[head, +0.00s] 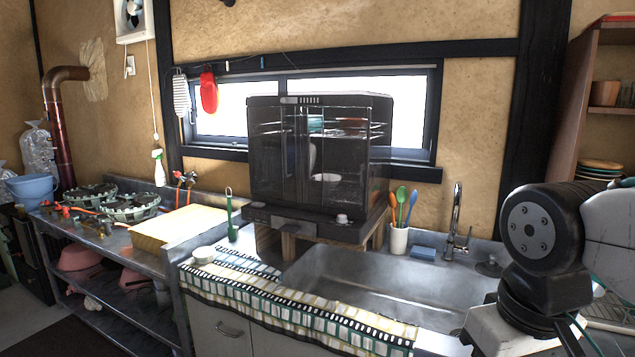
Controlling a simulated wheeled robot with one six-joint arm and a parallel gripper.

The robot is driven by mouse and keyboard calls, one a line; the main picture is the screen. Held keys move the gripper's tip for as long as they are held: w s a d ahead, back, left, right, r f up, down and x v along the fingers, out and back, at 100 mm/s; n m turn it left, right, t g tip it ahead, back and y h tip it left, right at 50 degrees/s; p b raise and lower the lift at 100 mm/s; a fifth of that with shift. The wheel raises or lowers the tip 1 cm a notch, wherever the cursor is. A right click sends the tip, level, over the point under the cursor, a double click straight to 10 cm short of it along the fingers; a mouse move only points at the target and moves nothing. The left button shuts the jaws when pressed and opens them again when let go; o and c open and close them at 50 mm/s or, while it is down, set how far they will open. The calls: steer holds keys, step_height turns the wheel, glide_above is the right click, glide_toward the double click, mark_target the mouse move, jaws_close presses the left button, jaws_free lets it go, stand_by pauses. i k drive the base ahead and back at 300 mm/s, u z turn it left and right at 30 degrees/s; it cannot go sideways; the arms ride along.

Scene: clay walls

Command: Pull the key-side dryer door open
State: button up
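The dish dryer (318,212) is a black cabinet with see-through walls. It stands on a wooden stand at the back of the counter, in front of the window. Its clear front (336,185) has upright dark frame strips left of the middle. The front looks closed, but the glare makes this hard to judge. Dishes on racks show inside. A small pale knob (342,218) sits on the base at the right. I cannot make out a key or which door is key-side. My gripper is out of view; only part of my arm shows at the right edge.
A steel sink (375,285) with a tap (457,225) lies in front and right of the dryer. A cup of colourful utensils (398,240) and a blue sponge (423,253) stand close to its right. A green-handled brush (231,215) stands to its left. A checked cloth (290,305) hangs over the counter's front edge.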

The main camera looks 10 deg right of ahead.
mark_target(265, 125)
steer(key=u, duration=0.05)
steer(key=k, duration=0.6)
steer(key=u, duration=0.75)
steer(key=i, duration=1.25)
steer(key=z, duration=0.2)
